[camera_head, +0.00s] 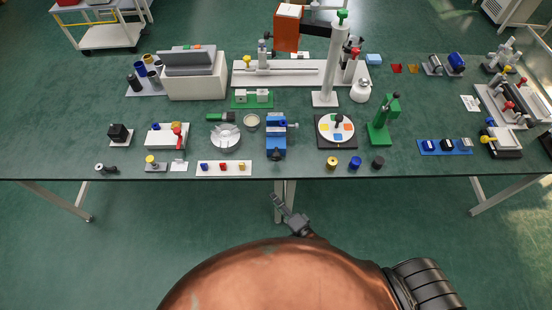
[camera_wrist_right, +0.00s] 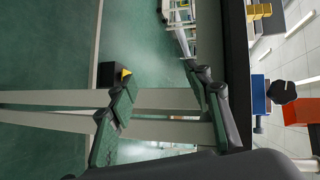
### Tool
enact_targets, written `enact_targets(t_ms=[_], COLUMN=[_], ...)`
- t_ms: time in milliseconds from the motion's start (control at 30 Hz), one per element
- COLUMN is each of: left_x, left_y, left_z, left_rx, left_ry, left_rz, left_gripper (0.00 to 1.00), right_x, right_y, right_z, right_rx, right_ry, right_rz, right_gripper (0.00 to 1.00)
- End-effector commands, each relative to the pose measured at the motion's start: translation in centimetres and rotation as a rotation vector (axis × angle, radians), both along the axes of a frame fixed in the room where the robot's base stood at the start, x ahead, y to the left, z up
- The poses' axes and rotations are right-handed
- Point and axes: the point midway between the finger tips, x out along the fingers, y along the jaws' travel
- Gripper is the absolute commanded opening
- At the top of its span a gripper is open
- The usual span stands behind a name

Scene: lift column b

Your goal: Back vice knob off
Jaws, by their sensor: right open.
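The blue vice (camera_head: 276,134) stands on the green table near its front edge, just right of the middle. My left gripper is out of view.
A round grey dish (camera_head: 225,138) is left of the vice, and a dial with coloured patches (camera_head: 336,129) is right. A white strip with small knobs (camera_head: 223,168) lies at the front edge. A table leg (camera_wrist_right: 60,97) crosses behind the fingers.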

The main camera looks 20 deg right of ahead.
Motion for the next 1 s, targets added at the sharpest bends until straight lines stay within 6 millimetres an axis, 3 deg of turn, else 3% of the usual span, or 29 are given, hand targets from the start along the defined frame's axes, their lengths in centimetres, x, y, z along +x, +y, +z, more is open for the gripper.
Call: enact_targets(t_ms=[33,200,300,333,433,700,867,1000], left_x=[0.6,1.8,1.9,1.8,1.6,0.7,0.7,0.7], left_y=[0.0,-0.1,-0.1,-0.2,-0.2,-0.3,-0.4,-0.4], left_z=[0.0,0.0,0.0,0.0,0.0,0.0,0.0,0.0], left_rx=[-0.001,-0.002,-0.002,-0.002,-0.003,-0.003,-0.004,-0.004], left_ry=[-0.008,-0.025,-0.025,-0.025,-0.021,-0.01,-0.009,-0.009], left_rz=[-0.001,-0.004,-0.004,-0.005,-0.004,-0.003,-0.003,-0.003], left_gripper=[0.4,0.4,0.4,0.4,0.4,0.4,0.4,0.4], right_x=[1.2,3.6,3.9,3.9,4.1,3.5,3.5,5.1], right_y=[1.0,2.5,2.4,2.2,1.4,-0.3,-0.7,-1.2], right_z=[4.2,16.4,21.8,22.6,22.7,18.7,17.3,17.3], right_rx=[0.115,0.63,0.938,1.028,1.253,1.634,1.713,1.718], right_ry=[-0.052,-0.182,-0.219,-0.22,-0.207,-0.156,-0.144,-0.144], right_rz=[-0.022,-0.142,-0.2,-0.224,-0.32,-0.585,-0.659,-0.661], right_gripper=[0.46,0.46,0.46,0.46,0.46,0.46,0.46,0.46])
